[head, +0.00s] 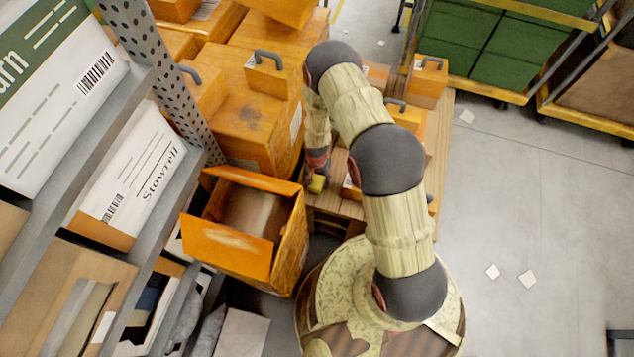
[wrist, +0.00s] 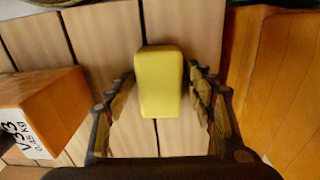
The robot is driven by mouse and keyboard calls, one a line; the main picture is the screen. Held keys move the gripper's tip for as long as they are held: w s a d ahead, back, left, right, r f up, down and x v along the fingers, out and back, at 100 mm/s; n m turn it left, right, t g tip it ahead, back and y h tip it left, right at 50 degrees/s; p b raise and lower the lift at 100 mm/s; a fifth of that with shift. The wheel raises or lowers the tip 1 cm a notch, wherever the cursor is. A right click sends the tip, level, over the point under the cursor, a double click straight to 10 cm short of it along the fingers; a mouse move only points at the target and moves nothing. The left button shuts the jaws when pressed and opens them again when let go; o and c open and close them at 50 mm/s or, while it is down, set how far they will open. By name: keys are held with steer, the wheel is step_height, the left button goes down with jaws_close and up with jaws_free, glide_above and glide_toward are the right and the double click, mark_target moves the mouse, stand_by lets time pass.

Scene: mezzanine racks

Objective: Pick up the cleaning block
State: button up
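The cleaning block is a yellow block with rounded edges (wrist: 159,82), lying on a wooden slatted surface (wrist: 100,40) in the middle of the wrist view. My gripper (wrist: 160,78) is open, with one finger on each side of the block. A narrow gap seems to show between each finger and the block. In the head view the block (head: 317,185) is a small yellow patch just under my gripper (head: 318,168), partly hidden by it.
An orange box with a white label (wrist: 40,112) stands left of the block in the wrist view, and an orange wall (wrist: 275,80) rises on the right. In the head view an open orange box (head: 228,248) is beside my base.

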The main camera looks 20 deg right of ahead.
mark_target(317, 179)
steer(key=c, duration=1)
steer(key=shift+r, duration=0.45)
step_height(317, 179, up, 2)
steer(key=shift+r+p, duration=0.15)
steer(key=shift+p, duration=0.75)
steer(key=s+a+r+p, duration=0.1)
steer(key=s+r+p, duration=0.3)
steer(key=s+r, duration=0.6)
steer(key=shift+s+a+p, duration=0.2)
steer(key=shift+s+p, duration=0.2)
steer(key=shift+s, duration=1.6)
steer(key=shift+f, duration=0.1)
